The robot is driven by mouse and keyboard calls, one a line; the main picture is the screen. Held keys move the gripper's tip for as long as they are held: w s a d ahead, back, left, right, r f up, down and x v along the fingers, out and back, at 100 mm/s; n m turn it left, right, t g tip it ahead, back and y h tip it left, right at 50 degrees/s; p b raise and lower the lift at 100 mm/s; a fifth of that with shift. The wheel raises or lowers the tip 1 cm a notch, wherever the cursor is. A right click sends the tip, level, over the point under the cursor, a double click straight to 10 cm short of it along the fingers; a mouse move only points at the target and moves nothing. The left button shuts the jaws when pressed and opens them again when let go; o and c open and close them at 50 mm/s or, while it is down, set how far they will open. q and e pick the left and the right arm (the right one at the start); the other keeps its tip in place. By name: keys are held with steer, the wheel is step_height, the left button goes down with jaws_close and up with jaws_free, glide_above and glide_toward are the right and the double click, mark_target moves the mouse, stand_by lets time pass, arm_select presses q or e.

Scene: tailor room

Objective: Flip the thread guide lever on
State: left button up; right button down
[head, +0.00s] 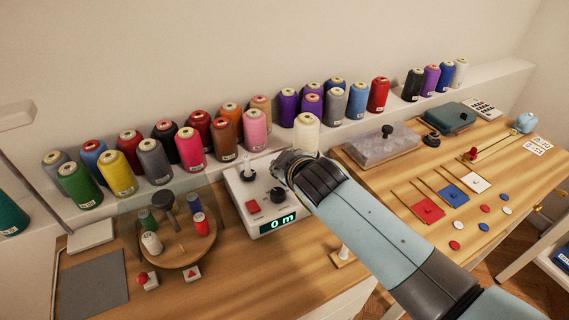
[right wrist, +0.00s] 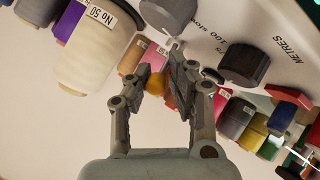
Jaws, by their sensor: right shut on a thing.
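The white winding machine (head: 237,187) stands on the bench with a red button (head: 252,208), a black knob (head: 277,195) and a display reading "0 m" (head: 282,222). My right gripper (head: 283,168) is over its back right part and hides what is there in the head view. The machine's face, marked "METRES", shows above the fingers. My left gripper is not in view.
A cream cone (head: 306,134) stands close behind my right gripper. Several thread cones line the back ledge. A round wooden turntable (head: 182,248) with spools is left of the machine.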

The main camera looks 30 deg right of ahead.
steer(key=shift+w+d+r, duration=0.2)
steer(key=shift+w+r, duration=0.1)
steer(key=shift+r, duration=0.15)
steer(key=c, duration=1.5)
jaws_free()
steer(key=shift+o, duration=1.1)
steer(key=shift+s+d, duration=0.1)
steer(key=shift+s, duration=0.05)
steer(key=shift+o, duration=0.3)
steer(key=shift+f, duration=0.2)
steer(key=shift+s, duration=0.2)
steer(key=v, duration=0.7)
steer(key=shift+s, duration=0.1)
